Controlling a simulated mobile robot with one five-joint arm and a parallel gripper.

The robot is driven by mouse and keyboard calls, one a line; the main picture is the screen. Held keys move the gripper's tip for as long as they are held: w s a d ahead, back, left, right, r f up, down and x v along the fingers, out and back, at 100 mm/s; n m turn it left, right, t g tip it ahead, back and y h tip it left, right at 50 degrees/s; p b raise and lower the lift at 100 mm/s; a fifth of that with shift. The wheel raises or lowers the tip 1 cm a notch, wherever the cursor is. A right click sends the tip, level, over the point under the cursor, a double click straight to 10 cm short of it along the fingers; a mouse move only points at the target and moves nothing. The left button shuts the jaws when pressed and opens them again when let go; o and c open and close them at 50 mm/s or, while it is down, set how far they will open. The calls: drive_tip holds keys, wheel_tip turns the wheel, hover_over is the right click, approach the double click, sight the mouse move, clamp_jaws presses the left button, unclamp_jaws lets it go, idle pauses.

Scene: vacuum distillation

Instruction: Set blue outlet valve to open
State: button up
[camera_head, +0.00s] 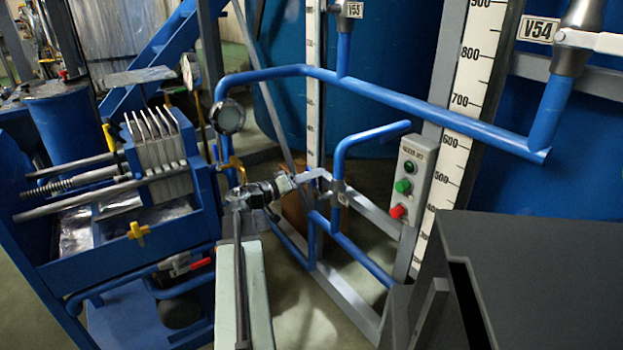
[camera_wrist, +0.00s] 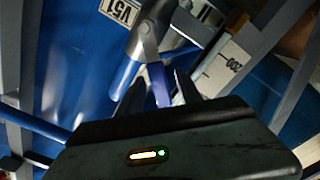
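In the wrist view, a grey valve body (camera_wrist: 145,40) stands beside a white label reading V51. A blue lever-like piece (camera_wrist: 158,85) runs down from it, and a blue pipe (camera_wrist: 124,77) lies to its left. My gripper (camera_wrist: 164,80) has its two dark fingers apart, with the blue piece between them. A gap seems to show beside the piece, and I cannot tell whether either finger touches it. My gripper's housing hides the piece's lower end.
In the head view, valve V54 (camera_head: 577,38) has a white handle. A control box (camera_head: 411,190) has green and red buttons. Blue pipes, including a long one (camera_head: 420,102), and a grey frame crowd the middle. A blue filter press (camera_head: 130,235) stands left. A dark grey box (camera_head: 545,270) fills the lower right.

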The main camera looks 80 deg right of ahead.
clamp_jaws()
idle(1.2)
